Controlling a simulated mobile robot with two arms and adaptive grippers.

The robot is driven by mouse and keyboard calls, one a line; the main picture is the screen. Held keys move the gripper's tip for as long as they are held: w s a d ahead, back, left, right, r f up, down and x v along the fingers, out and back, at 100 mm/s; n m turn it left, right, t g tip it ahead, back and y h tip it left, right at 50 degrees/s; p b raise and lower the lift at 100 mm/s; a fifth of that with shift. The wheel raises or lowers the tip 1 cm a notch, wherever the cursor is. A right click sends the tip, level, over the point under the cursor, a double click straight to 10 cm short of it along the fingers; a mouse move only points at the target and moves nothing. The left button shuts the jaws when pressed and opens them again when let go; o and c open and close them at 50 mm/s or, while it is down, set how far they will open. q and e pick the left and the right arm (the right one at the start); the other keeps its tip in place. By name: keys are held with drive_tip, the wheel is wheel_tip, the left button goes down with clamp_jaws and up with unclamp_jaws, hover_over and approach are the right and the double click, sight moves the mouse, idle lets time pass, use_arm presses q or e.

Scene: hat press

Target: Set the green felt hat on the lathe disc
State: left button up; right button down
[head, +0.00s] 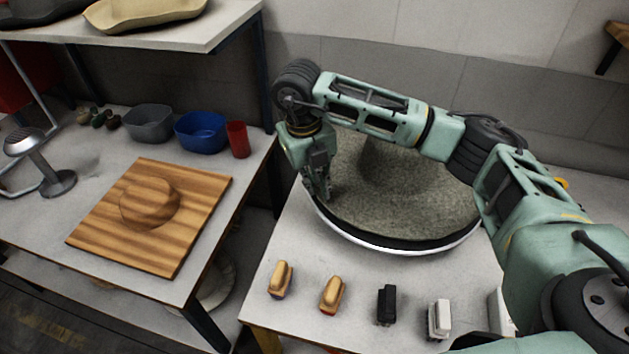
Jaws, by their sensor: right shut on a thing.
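The felt hat (405,207), a mottled grey-green, has a broad brim and a raised crown partly hidden behind my right arm. It lies over the round lathe disc, whose white rim (405,249) and a dark band show below the front of the brim. I cannot tell whether the brim touches the disc all round. My right gripper (322,193) points down at the left edge of the brim and is shut on it. My left gripper is not in view.
Two brushes with wooden tops (281,279), a black block (386,304) and a white one (439,319) line the table's front. On the left table are a wooden hat block (150,204), a blue bowl (202,132), a grey bowl (148,122), a red cup (238,139) and a metal stand (57,182).

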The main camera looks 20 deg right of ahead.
drive_tip(key=c, duration=1.8)
unclamp_jaws()
